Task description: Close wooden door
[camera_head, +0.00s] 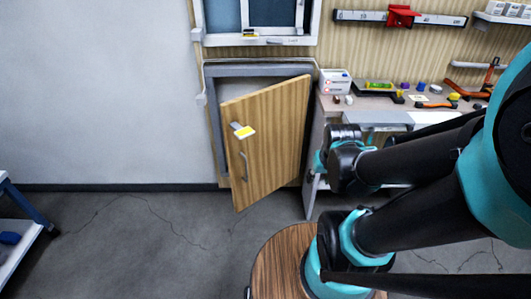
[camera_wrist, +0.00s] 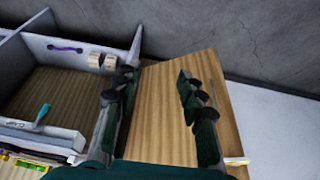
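The wooden door (camera_head: 272,135) stands partly open at a grey-framed opening in the wall. Its right edge is by the frame and its left edge swings out into the room. A metal handle (camera_head: 243,166) is near that left edge. A small yellow and white piece (camera_head: 243,131) sits on the door's face. In the wrist view the door panel (camera_wrist: 155,80) shows between and beyond the fingers of my gripper (camera_wrist: 156,112). The fingers are spread apart with nothing between them; contact with the door cannot be told. In the head view my arm hides the gripper's fingers.
A workbench (camera_head: 316,150) with tools and small coloured parts stands right of the door. A round wooden top (camera_head: 268,268) is at the bottom, in front of the door. A shelf (camera_head: 18,240) stands at the far left. The floor (camera_head: 150,230) left of the door is clear.

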